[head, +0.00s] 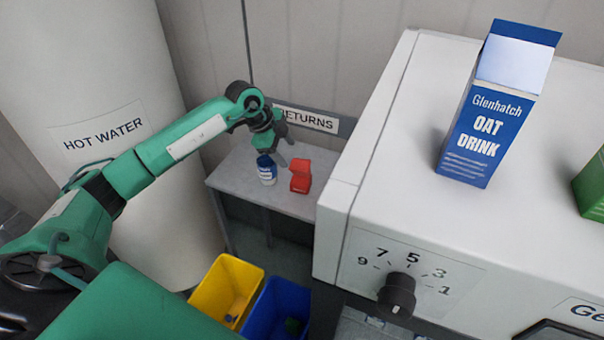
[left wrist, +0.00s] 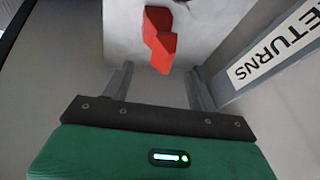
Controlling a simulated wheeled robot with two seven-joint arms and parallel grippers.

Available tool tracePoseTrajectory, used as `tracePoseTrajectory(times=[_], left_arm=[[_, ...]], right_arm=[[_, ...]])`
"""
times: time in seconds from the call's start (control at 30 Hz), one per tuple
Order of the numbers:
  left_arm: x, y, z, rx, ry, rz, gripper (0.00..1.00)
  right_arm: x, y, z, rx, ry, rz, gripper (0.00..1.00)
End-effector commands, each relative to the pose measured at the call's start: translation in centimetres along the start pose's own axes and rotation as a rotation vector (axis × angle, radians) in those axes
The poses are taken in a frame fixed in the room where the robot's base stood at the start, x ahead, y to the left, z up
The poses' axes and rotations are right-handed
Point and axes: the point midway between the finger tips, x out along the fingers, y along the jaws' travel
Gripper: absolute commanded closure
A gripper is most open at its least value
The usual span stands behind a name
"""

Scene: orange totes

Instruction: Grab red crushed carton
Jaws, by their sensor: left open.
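The red crushed carton (head: 300,176) stands on the small grey table (head: 236,177) under the RETURNS sign. It is bent in the middle. In the left wrist view the red crushed carton (left wrist: 159,38) lies beyond the fingertips, roughly between their lines. My left gripper (head: 272,158) is above the table, close to the carton on its left side. In the left wrist view my left gripper (left wrist: 160,80) has its fingers spread with nothing between them. My right gripper is not in view.
The RETURNS sign (head: 306,119) is on the wall behind. A white appliance (head: 420,130) rises close on the right, bearing a blue oat drink carton (head: 487,115). Yellow (head: 226,287) and blue (head: 277,308) bins stand below.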

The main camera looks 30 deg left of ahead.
Motion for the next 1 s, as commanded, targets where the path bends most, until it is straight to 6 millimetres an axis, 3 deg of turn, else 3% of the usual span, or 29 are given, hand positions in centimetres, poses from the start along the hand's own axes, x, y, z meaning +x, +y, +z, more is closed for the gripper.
tracePoseTrajectory(times=[0.2, 0.47, 0.7, 1.0], left_arm=[[3.6, 0.0, -0.2, 0.000, 0.003, 0.001, 0.41], [5.5, -0.2, -0.5, 0.000, 0.004, 0.002, 0.41], [9.0, -0.4, -0.8, -0.001, 0.004, 0.002, 0.41], [9.9, -0.4, -0.7, 0.002, 0.003, -0.001, 0.41]], right_arm=[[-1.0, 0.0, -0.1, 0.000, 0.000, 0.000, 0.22], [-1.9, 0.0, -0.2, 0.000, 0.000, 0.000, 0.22], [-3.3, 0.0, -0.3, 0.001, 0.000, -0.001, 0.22], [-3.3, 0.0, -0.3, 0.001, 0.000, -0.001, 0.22]])
